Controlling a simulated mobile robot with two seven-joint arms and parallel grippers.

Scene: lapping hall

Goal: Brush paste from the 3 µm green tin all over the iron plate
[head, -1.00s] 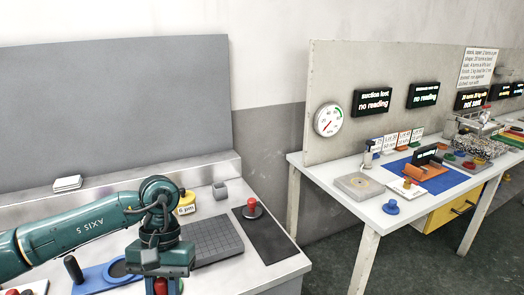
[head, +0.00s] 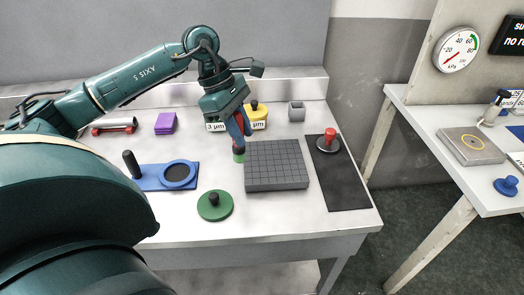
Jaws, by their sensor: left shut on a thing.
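The iron plate (head: 276,172), a dark grey slab with a grid of grooves, lies in the middle of the bench in the head view. My left gripper (head: 239,129) is just past its far left corner, pointing down. It is shut on a slim upright thing, probably the brush (head: 239,156), whose lower end looks green. That end is beside the plate's left edge; I cannot tell whether it touches anything. A white 3 µm label (head: 215,127) shows behind the gripper; its tin is mostly hidden. A green disc with a black knob (head: 214,206), perhaps a lid, lies in front. My right gripper is out of view.
A yellow tin (head: 259,112) and a small grey cup (head: 297,111) stand behind the plate. A black mat (head: 342,183) with a red-knobbed disc (head: 328,145) lies right. A blue holder (head: 150,183) and purple block (head: 165,123) are left. The front right of the bench is clear.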

